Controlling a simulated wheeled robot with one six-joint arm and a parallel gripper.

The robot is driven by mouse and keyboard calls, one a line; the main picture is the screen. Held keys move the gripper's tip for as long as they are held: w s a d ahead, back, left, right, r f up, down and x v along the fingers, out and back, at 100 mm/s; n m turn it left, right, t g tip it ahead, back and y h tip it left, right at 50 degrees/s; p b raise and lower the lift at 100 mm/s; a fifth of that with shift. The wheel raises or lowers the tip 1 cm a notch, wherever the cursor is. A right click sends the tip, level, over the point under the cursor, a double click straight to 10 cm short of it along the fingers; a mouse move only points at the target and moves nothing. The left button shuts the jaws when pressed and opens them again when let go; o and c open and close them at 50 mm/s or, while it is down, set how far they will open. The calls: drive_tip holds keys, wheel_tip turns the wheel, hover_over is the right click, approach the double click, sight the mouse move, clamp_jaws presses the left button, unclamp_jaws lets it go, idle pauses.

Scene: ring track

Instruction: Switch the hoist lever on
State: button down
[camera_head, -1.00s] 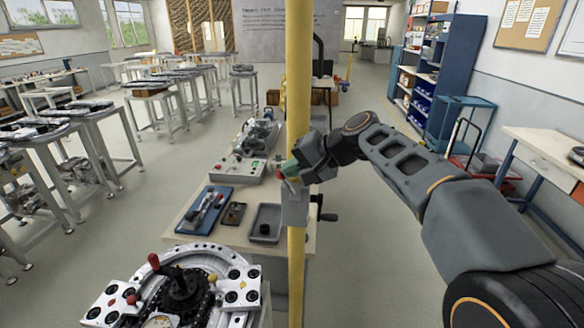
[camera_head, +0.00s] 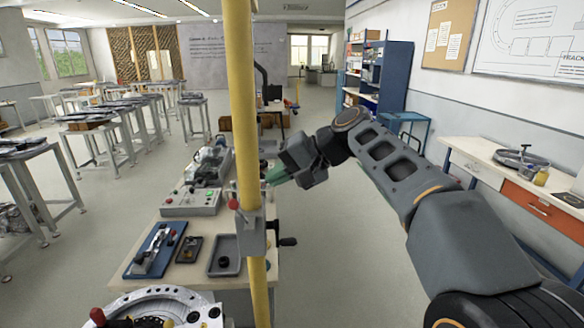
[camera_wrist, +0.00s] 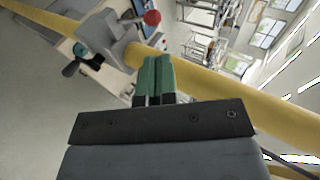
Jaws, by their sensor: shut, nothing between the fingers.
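The hoist lever's red knob (camera_head: 233,204) stands up and to the left of a grey box (camera_head: 251,236) on a yellow pole (camera_head: 243,120). My gripper (camera_head: 278,176) has green fingers pressed together and empty. It is up and to the right of the knob in the head view, apart from it. In the wrist view my gripper (camera_wrist: 155,75) points toward the pole and box; the exact gap is hard to judge.
A workbench (camera_head: 150,205) behind the pole carries a blue tray (camera_head: 158,250), a grey tray (camera_head: 224,256) and a control box (camera_head: 190,202). A black crank handle (camera_head: 287,241) sticks out to the right. Open floor lies right of the bench, before the side table (camera_head: 490,152).

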drive_tip(key=shift+v, duration=2.15)
drive_tip(key=shift+a+r, duration=0.1)
drive_tip(key=shift+r, duration=0.05)
drive_tip(key=d+f+m+t+h, duration=0.15)
drive_tip(key=d+f+h, duration=0.4)
drive_tip(key=f, duration=0.75)
drive_tip(key=s+d+f+n+h, duration=0.1)
drive_tip(key=s+d+f+h, duration=0.1)
drive_tip(key=s+d+f, duration=0.4)
drive_tip(key=s+d+f+t+h, duration=0.1)
drive_tip(key=s+d+f+h, duration=0.2)
drive_tip(key=s, duration=0.7)
wheel_tip(320, 180, down, 3)
drive_tip(key=d, duration=0.2)
drive_tip(key=shift+d+f+n, duration=0.2)
drive_tip(key=shift+d+n, duration=0.15)
drive_tip(key=shift+d, duration=0.05)
drive_tip(key=shift+t+h, duration=0.25)
